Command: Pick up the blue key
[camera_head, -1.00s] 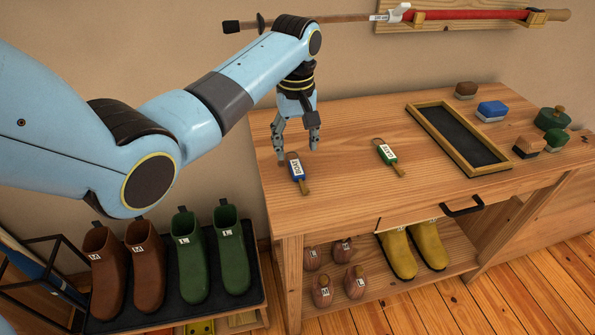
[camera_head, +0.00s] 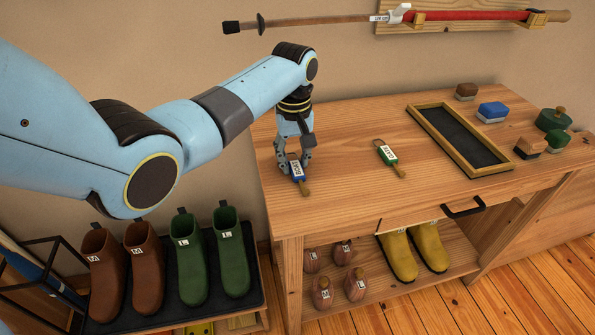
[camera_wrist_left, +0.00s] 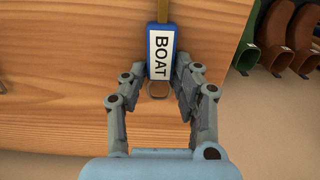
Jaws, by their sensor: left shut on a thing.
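The blue key is a wooden key with a blue tag marked BOAT (camera_head: 298,172), lying on the wooden table (camera_head: 345,185) near its left end. The tag also shows in the left wrist view (camera_wrist_left: 161,52), with a metal ring at its near end. My left gripper (camera_head: 293,165) is down at the table, shut on the tag's ring end, its fingers on either side; the wrist view shows the left fingertips (camera_wrist_left: 160,82) there too. A second key with a green tag (camera_head: 387,154) lies to the right. My right gripper is not in view.
A black tray with a wooden rim (camera_head: 437,142) sits right of the keys. Several brushes stand at the table's right, including a blue one (camera_head: 492,111). A pole (camera_head: 320,21) hangs on the wall behind. Boots (camera_head: 232,255) stand on a rack at left.

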